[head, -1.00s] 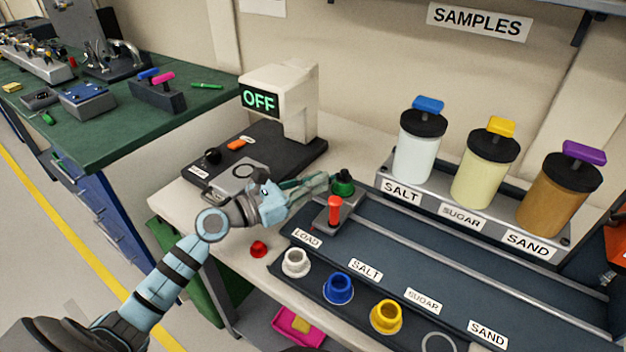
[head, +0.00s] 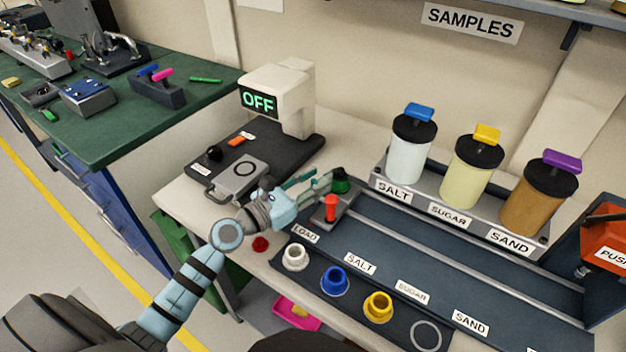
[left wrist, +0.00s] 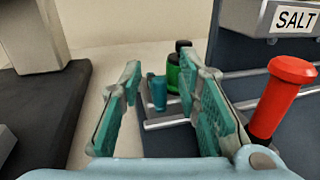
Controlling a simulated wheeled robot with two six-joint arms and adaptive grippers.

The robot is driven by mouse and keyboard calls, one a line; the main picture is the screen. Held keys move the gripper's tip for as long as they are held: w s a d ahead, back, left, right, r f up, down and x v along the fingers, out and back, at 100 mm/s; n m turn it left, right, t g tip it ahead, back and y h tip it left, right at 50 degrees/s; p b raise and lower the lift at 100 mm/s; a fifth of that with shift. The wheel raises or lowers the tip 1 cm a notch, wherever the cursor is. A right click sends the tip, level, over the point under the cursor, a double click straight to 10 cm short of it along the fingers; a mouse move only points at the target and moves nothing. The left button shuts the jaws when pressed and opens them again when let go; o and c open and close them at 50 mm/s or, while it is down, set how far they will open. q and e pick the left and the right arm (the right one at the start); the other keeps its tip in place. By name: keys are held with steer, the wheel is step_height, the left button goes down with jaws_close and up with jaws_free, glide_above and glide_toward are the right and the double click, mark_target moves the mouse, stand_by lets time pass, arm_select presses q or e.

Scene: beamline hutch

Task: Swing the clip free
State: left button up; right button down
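My left gripper (head: 333,180) is open at the left end of the dark rail bench, by the LOAD label. In the left wrist view its two teal-padded fingers (left wrist: 168,80) stand apart. A small teal upright piece (left wrist: 159,93) and a green cylinder with a black top (left wrist: 182,70) show in the gap beyond them, and nothing is gripped. The green piece (head: 341,186) is partly hidden by the fingers in the head view. A red-topped post (head: 331,207) stands in front of it; it also shows right of the fingers (left wrist: 282,95). I cannot tell which part is the clip. My right gripper is out of view.
A white device reading OFF (head: 292,98) stands on a black base at left. Salt (head: 407,150), sugar (head: 472,165) and sand (head: 533,195) jars stand behind the rails. White (head: 294,257), blue (head: 334,281) and yellow (head: 377,306) cups line the front.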

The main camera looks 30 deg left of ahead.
arm_select(q)
steer(key=v, duration=0.7)
steer(key=shift+s+a, duration=0.1)
steer(key=shift+s, duration=0.15)
